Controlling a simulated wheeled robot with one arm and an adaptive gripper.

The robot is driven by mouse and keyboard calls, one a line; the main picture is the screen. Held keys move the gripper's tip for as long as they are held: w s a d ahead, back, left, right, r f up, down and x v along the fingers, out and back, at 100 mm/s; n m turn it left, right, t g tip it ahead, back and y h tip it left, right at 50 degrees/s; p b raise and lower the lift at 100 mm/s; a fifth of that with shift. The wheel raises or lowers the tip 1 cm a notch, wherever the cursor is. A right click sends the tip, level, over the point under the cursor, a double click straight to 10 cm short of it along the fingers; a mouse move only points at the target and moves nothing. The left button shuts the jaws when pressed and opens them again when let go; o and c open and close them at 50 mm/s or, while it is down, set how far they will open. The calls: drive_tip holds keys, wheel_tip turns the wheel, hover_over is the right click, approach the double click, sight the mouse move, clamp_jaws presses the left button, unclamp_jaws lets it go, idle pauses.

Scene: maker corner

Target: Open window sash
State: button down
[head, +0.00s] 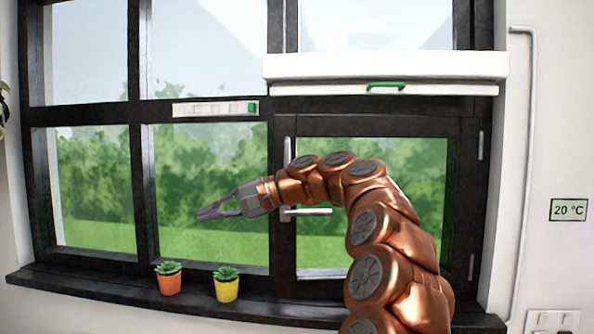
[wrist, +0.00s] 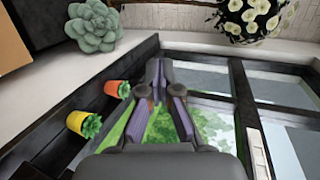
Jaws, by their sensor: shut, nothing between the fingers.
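The window sash (head: 380,125) is the dark-framed lower right pane, with hinges on its right side. It looks flush with the window frame, though my arm covers part of it. A silver lever handle (head: 308,212) lies horizontal at the sash's left side, and its mount is partly hidden by my arm. A vertical silver bar (head: 287,150) shows above it. My gripper (head: 203,213) is shut and empty, left of the handle and in front of the middle pane, apart from the handle. In the wrist view my gripper (wrist: 158,66) points along the window; no handle shows there.
An orange pot (head: 169,284) and a yellow pot (head: 227,288) stand on the dark sill (head: 100,290) below my gripper. A white blind (head: 385,66) with a green handle hangs above the sash. A thermostat (head: 568,210) and a pipe (head: 526,170) are on the right wall.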

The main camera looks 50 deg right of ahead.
drive_tip(key=s+d+r+m+t+h, duration=0.1)
drive_tip(key=s+d+r+t, duration=0.1)
drive_tip(key=d, duration=0.5)
drive_tip(key=s+d+r+m+t+h, duration=0.1)
drive_tip(key=d+r+m+t, duration=0.15)
drive_tip(key=d, duration=0.55)
drive_tip(key=m+t+h, duration=0.2)
drive_tip(key=h, duration=0.1)
approach(278, 168)
drive_tip(key=x, duration=0.4)
drive_tip(key=shift+w+a+f, duration=0.1)
drive_tip(key=shift+a+n, duration=0.1)
drive_tip(key=shift+n, duration=0.15)
